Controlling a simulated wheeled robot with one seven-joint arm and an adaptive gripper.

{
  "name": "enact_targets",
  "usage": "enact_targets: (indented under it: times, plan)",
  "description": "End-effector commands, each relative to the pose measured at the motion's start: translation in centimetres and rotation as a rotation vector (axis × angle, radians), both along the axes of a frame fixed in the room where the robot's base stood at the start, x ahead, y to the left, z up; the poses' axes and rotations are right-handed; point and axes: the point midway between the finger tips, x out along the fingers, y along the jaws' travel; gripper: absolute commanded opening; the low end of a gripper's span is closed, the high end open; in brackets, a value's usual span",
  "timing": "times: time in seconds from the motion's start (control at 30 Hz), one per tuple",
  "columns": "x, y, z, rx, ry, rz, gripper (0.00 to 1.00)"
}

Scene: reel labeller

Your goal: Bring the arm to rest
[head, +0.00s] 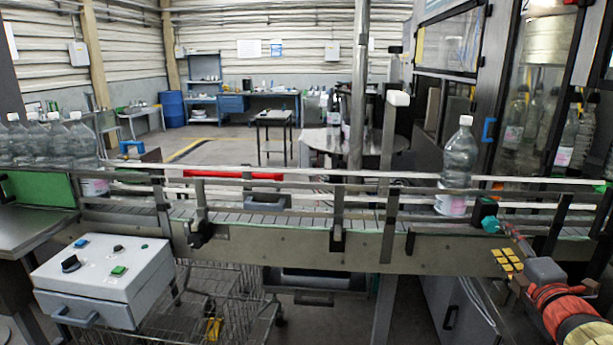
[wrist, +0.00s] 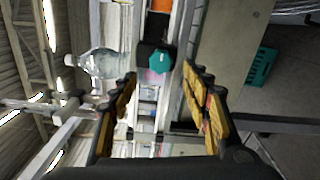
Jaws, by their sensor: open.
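My gripper (head: 501,240) is at the right of the head view, in front of the conveyor's near side. In the wrist view its two yellow-padded fingers (wrist: 160,76) are spread apart with nothing between them. A teal knob on a dark block (head: 490,224) is just beyond the fingertips; it also shows in the wrist view (wrist: 161,61). A clear bottle with a white cap (head: 460,155) stands upright on the conveyor to the left of the gripper. The bottle appears sideways in the wrist view (wrist: 101,63), apart from the fingers.
The conveyor (head: 285,238) with its rails crosses the whole head view. Several capped bottles (head: 45,140) stand at its left end. A control box (head: 104,268) and a wire cart (head: 225,300) are in front. A glazed machine cabinet (head: 535,90) rises behind on the right.

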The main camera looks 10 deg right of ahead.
Motion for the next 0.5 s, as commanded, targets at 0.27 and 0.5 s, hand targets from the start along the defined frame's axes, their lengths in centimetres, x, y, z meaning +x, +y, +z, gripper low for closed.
enact_targets:
  times: [0.27,0.5]
  plan:
    - [-0.7,6.6,2.6,0.456,0.019,-0.193,0.48]
    - [-5.8,15.8,0.1,0.963,0.114,-0.38,0.48]
